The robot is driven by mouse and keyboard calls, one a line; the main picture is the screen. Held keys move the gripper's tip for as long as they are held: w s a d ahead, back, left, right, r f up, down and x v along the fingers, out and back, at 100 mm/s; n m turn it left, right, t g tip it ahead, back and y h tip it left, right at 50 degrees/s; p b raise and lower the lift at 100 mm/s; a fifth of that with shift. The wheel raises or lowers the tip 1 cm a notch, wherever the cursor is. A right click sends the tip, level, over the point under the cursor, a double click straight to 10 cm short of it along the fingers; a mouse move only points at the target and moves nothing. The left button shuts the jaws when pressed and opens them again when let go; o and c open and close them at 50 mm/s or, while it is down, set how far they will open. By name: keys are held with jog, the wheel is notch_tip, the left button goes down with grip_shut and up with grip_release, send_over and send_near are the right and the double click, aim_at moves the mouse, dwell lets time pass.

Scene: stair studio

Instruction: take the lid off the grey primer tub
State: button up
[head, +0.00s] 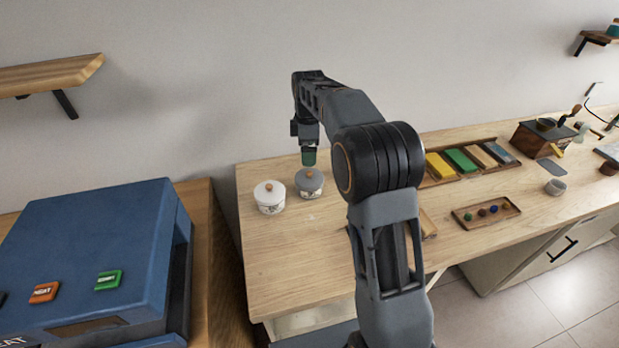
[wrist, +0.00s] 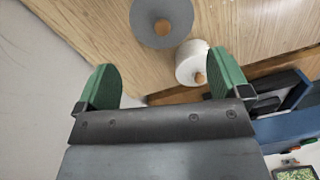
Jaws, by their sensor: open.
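The grey primer tub (head: 309,189) stands on the wooden worktop near its back left. Its grey lid (head: 306,177) is on it, with a small round wooden knob (head: 308,173) on top. In the wrist view the grey lid (wrist: 150,14) is at the top edge, partly cut off, beyond the fingertips. My gripper (head: 308,157) hangs pointing down just above and behind the tub in the head view. Its green fingers (wrist: 165,80) are apart with nothing between them; the knob is not between them.
A white lidded tub (head: 270,203) stands close on the left of the grey one; it also shows in the wrist view (wrist: 188,66). A blue machine (head: 90,240) is at left. A tray of coloured blocks (head: 464,177) lies right. Worktop in front of the tubs is clear.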

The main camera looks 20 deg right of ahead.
aim_at(310, 172)
jog(key=shift+s+d+f+p, duration=0.1)
jog(key=shift+f+p, duration=0.1)
jog(key=shift+f, duration=1.85)
jog(key=shift+s+f+p, duration=0.1)
jog(key=shift+f+p, duration=0.1)
jog(key=shift+f, duration=1.85)
jog(key=shift+f, duration=0.1)
jog(key=c, duration=1.4)
